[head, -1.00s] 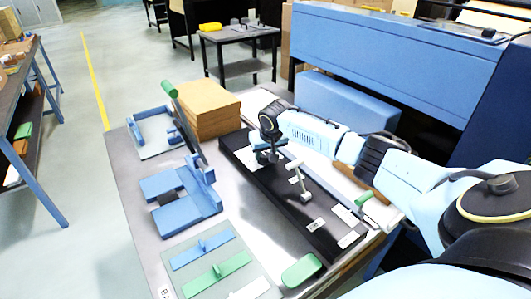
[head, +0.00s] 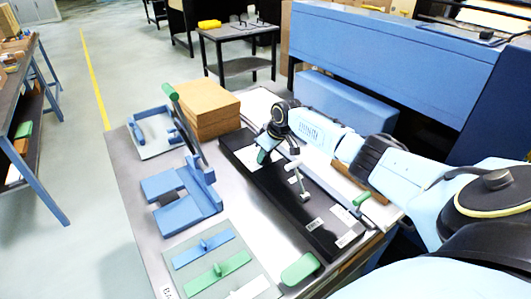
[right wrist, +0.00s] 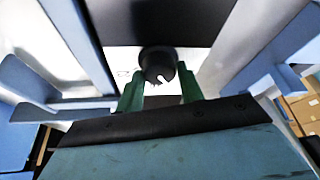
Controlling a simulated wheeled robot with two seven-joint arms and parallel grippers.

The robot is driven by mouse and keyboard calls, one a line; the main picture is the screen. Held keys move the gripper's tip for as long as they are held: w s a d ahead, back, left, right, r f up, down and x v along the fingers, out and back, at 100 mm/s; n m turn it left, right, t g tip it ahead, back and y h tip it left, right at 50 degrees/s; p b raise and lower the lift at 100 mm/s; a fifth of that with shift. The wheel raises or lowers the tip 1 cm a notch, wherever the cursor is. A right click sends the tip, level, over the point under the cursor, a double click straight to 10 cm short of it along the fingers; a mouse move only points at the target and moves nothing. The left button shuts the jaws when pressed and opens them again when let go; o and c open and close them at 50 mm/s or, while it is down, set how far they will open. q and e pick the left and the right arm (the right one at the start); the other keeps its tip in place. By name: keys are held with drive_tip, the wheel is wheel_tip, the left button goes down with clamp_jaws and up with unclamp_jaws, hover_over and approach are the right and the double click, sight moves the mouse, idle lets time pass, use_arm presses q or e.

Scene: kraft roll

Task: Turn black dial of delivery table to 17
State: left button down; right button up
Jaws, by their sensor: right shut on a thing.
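The black dial (right wrist: 158,64) shows in the right wrist view, with a pale notch on its face, on a white plate (right wrist: 122,60) with small markings too faint to read. My right gripper (right wrist: 160,92) has its green fingers on either side of the dial and is shut on it. In the head view the right gripper (head: 264,157) points down at the far part of the long black panel (head: 285,190) on the delivery table (head: 130,190), and it hides the dial there. The number that the dial points to cannot be read. My left gripper is not in view.
A grey lever (head: 298,180) stands on the panel close to my right gripper. A stack of brown board (head: 205,108), blue fixtures (head: 185,195) and a plate with coloured bars (head: 218,262) lie to the left. A large blue machine (head: 390,60) stands behind.

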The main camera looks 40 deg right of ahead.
drive_tip(key=shift+f+n+y, duration=0.15)
drive_tip(key=shift+n+y, duration=0.15)
drive_tip(key=shift+n, duration=0.2)
drive_tip(key=n+y+b, duration=0.1)
drive_tip(key=n+b, duration=0.2)
drive_tip(key=shift+d+g, duration=0.1)
drive_tip(key=shift+g, duration=0.3)
drive_tip(key=shift+n+b, duration=0.5)
drive_tip(key=shift+n, duration=0.2)
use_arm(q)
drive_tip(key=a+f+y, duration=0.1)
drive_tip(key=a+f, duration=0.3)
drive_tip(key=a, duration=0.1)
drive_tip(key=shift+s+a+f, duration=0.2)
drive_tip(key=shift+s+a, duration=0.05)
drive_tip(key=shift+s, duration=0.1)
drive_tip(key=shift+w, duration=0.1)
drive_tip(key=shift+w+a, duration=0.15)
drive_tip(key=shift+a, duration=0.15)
use_arm(e)
drive_tip(key=o, duration=1)
drive_tip(key=shift+w, duration=0.1)
drive_tip(key=shift+r, duration=0.2)
